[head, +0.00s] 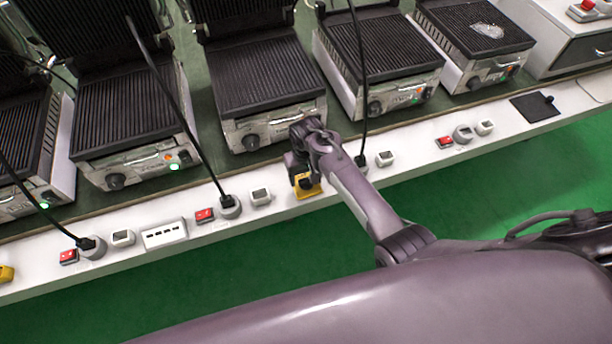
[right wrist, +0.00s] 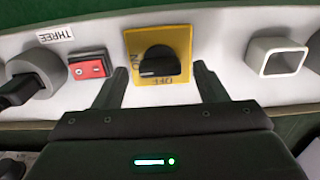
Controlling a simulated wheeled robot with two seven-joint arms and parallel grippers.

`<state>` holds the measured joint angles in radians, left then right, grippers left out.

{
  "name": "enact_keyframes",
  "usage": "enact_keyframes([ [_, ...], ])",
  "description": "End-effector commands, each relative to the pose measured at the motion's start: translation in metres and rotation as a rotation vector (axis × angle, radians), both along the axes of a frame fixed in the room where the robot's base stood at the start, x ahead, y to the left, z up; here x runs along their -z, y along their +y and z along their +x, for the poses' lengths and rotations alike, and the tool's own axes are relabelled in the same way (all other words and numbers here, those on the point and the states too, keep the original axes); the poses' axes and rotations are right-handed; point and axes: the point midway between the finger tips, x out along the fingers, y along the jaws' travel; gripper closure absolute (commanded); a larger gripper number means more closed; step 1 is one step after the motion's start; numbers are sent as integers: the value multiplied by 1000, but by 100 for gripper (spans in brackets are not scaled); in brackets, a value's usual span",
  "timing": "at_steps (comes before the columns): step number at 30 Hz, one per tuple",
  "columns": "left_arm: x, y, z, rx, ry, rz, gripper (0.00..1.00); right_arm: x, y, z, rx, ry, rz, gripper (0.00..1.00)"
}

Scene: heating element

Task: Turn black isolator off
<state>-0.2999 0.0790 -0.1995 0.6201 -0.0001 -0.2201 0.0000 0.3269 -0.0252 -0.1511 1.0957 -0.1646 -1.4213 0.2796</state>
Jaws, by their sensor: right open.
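The black isolator is a black rotary knob (right wrist: 160,65) on a yellow plate (right wrist: 180,40) in the right wrist view. The plate bears ON at its left and OFF at its lower edge. The knob's raised grip lies roughly left to right, in line with the ON side. My right gripper (right wrist: 160,78) is open, with one finger on each side of the plate's lower part; contact with the knob is not visible. In the head view the yellow plate (head: 309,189) is partly hidden under my right gripper (head: 301,172). My left gripper is not in view.
A red switch (right wrist: 90,67), a grey socket with a plug (right wrist: 35,78) and a white square frame (right wrist: 277,58) flank the isolator. Several contact grills (head: 268,80) stand behind the white ledge (head: 400,166). Black cables hang across. Another yellow plate (head: 6,273) is at far left.

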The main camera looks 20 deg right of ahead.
Motion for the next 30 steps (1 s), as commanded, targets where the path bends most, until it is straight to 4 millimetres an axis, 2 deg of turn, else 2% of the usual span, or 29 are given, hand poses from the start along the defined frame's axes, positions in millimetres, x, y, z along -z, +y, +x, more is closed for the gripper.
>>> enact_keyframes([
  [3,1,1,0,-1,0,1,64,7,0,0,1,0,0,35],
  [11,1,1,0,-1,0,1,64,7,0,0,1,-1,0,36],
  [21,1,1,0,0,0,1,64,7,0,0,1,-1,0,79],
  [30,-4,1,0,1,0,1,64,6,-1,0,-38,0,-1,79],
])
